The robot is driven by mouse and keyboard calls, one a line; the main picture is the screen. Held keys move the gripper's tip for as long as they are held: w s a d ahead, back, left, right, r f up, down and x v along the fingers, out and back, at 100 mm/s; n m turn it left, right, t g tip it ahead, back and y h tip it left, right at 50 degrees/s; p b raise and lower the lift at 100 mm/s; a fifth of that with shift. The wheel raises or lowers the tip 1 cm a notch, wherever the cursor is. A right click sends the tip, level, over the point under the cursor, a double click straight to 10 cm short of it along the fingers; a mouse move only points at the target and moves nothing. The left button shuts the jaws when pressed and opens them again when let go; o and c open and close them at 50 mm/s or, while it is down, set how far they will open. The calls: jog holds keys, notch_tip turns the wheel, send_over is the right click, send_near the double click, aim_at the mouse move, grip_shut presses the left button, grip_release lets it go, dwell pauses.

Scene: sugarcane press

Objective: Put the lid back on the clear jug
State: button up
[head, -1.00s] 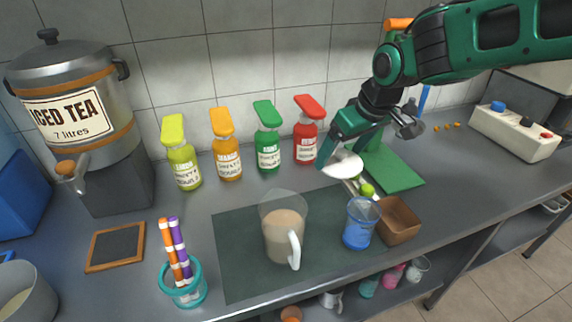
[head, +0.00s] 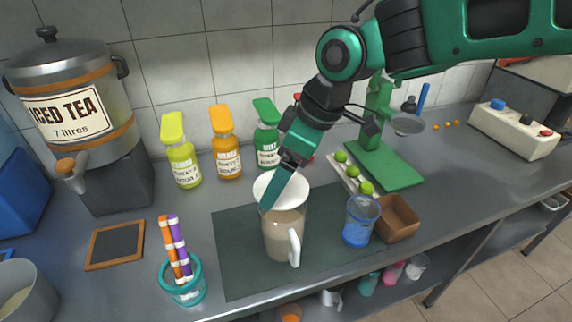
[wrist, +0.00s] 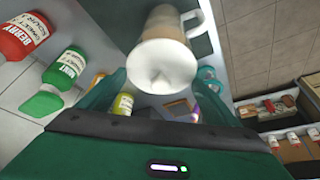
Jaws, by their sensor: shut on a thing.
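The clear jug (head: 284,236) stands upright on the dark mat, holding a light brown drink, its white handle toward the front. My gripper (head: 272,196) is shut on the white lid (head: 268,184) and holds it at the jug's mouth. One green finger crosses in front of the lid and hides part of the rim. In the wrist view the lid (wrist: 162,66) sits between my fingertips, in line with the jug (wrist: 166,20). I cannot tell whether the lid touches the rim.
A blue cup (head: 360,222) and a brown box (head: 398,219) stand right of the jug. Behind are yellow (head: 182,160), orange (head: 226,152) and green (head: 267,146) bottles; my arm mostly hides a red one. A teal holder (head: 184,284) with striped sticks stands front left.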

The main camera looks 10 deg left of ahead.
jog(key=shift+f, duration=1.95)
jog(key=shift+s+d+r, duration=0.1)
jog(key=shift+d, duration=0.05)
dwell(1.1)
jog(key=o, duration=0.9)
jog(key=shift+o, duration=0.2)
jog(key=shift+s+r, duration=0.1)
jog(key=shift+r, duration=3.25)
